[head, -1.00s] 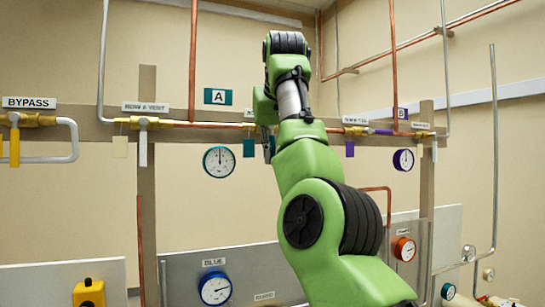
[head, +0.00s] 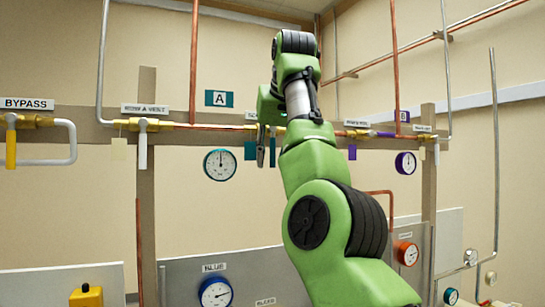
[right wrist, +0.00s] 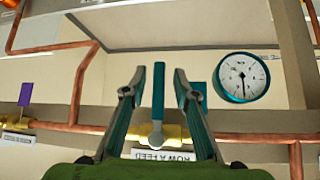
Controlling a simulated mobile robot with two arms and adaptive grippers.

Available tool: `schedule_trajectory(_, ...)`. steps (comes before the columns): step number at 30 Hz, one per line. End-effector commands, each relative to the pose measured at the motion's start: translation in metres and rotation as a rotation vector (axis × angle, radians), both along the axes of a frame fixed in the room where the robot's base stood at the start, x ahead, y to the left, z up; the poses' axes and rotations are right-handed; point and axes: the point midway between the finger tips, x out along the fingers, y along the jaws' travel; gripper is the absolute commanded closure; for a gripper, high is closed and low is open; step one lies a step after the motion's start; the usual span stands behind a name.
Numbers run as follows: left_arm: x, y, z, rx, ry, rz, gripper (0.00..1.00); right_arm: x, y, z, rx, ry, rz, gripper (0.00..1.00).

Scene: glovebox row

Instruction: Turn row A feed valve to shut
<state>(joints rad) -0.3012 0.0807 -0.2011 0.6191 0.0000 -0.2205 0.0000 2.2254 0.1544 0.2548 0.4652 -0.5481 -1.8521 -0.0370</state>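The row A feed valve shows in the right wrist view, which looks upside down. Its brass body (right wrist: 175,132) sits on the copper pipe above the "ROW A FEED" label (right wrist: 162,154). Its teal lever (right wrist: 158,90) stands across the pipe. My right gripper (right wrist: 159,72) is open, with one finger on each side of the lever and a gap on both sides. In the head view the right gripper (head: 266,146) is partly hidden by my green arm, which also covers most of the valve. My left gripper is not in view.
A teal-rimmed gauge (head: 219,164) hangs left of the gripper. It shows close by in the wrist view (right wrist: 241,78). The row A vent valve (head: 143,126) has a white lever. The bypass valve (head: 11,122) has a yellow one. Copper pipe (right wrist: 70,128) runs alongside.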

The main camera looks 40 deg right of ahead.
Motion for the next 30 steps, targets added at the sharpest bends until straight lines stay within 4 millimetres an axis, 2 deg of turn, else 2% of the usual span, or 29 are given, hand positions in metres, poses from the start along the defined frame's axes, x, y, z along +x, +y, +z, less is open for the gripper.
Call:
schedule_trajectory(8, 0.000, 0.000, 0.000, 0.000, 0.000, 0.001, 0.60, -0.003, 0.001, 0.004, -0.003, -0.003, 0.000, 0.73)
schedule_trajectory(17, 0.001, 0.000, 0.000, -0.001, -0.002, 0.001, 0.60, -0.036, 0.016, 0.040, -0.003, -0.004, 0.001, 0.73)
schedule_trajectory(30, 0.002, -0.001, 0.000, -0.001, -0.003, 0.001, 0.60, -0.048, 0.022, 0.053, -0.001, -0.001, 0.001, 0.73)
